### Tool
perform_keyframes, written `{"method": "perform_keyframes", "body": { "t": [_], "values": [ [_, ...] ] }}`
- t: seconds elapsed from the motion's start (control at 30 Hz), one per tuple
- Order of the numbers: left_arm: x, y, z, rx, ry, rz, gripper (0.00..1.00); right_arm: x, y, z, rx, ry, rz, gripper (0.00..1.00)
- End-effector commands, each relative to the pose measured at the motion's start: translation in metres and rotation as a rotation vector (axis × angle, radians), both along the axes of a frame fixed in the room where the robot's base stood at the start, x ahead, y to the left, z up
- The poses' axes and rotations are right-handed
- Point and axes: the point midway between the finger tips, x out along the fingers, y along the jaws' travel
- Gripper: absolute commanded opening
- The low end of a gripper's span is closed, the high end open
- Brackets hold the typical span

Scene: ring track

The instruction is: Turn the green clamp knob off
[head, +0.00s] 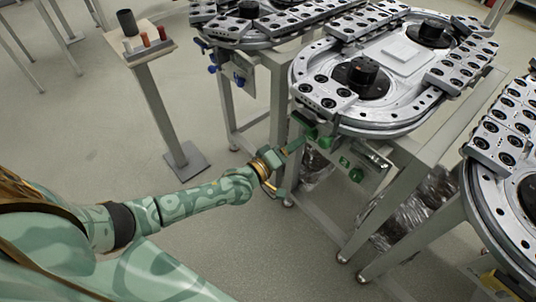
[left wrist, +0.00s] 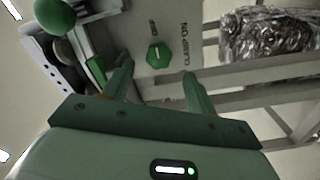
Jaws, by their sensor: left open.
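The green clamp knob (left wrist: 158,54) is six-sided, with a short pale mark on its face. It sits on a grey panel (left wrist: 138,18) beside printed words that seem to read "CLAMP ON"; a smaller word above it is too blurred to read surely. In the head view the knob (head: 344,161) is small on the panel under the ring track. My left gripper (head: 296,163) is left of the panel, open and empty. In the left wrist view the two green fingers of this gripper (left wrist: 157,76) stand apart, with the knob beyond and between them. My right gripper is not in view.
The ring track (head: 385,125) is above the panel. Metal legs (head: 390,205) and foil-like wrapped bundles (left wrist: 268,32) lie beyond.

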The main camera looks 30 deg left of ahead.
Motion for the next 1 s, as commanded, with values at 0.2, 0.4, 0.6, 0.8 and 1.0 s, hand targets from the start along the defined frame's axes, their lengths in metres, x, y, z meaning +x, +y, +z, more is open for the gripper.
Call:
{"method": "perform_keyframes", "body": {
  "t": [0.2,0.4,0.6,0.8,1.0],
  "values": [
    [-0.057,0.021,0.004,0.001,0.001,0.0,0.57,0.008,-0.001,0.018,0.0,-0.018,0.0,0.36],
    [-0.091,0.033,0.001,0.0,0.001,0.0,0.57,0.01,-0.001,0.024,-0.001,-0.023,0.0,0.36],
    [-0.102,0.037,0.0,-0.001,0.001,0.0,0.57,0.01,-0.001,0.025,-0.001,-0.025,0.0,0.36],
    [-0.102,0.037,0.0,-0.001,0.001,0.0,0.57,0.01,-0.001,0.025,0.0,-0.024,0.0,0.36],
    [-0.102,0.037,0.0,-0.001,0.001,0.0,0.57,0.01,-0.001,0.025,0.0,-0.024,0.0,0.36]
  ]
}}
